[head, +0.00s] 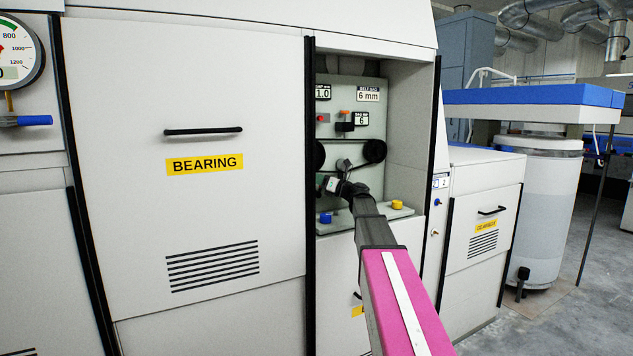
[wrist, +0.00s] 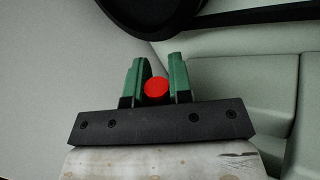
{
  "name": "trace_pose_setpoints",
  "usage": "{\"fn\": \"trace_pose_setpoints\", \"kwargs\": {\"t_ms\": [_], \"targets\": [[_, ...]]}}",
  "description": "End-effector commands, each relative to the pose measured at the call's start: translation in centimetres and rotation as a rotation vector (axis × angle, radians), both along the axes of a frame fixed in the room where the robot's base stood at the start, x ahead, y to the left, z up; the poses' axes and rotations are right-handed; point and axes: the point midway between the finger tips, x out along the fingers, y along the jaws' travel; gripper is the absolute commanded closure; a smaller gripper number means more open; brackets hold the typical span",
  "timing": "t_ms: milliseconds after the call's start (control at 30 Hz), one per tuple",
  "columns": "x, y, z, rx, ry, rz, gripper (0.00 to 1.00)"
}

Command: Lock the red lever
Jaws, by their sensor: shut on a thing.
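In the wrist view the round red end of the lever (wrist: 156,88) sits between the two green fingers of my gripper (wrist: 155,85). The fingers are shut on it. The rest of the lever is hidden behind its red end and the fingers. In the head view my gripper (head: 333,184) reaches into the open bay of the machine, in front of the grey-green back panel (head: 372,130). The red end cannot be made out there, so I cannot tell whether the lever is locked.
Black pulleys (head: 374,150) are close above my gripper. A blue knob (head: 325,218) and a yellow knob (head: 397,204) are on the ledge below. The closed BEARING door (head: 200,220) is left of the bay. Open floor (head: 545,320) is at the right.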

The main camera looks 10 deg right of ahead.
Motion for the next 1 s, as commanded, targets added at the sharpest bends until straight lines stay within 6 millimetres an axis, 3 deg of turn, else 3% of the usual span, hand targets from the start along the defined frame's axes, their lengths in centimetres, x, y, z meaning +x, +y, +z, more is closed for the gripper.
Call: {"fn": "trace_pose_setpoints", "kwargs": {"t_ms": [400, 1000], "targets": [[0.4, -1.3, -0.5, 0.222, 0.072, -0.001, 1.0], [0.5, -1.5, -0.6, 0.267, 0.087, -0.001, 1.0]]}}
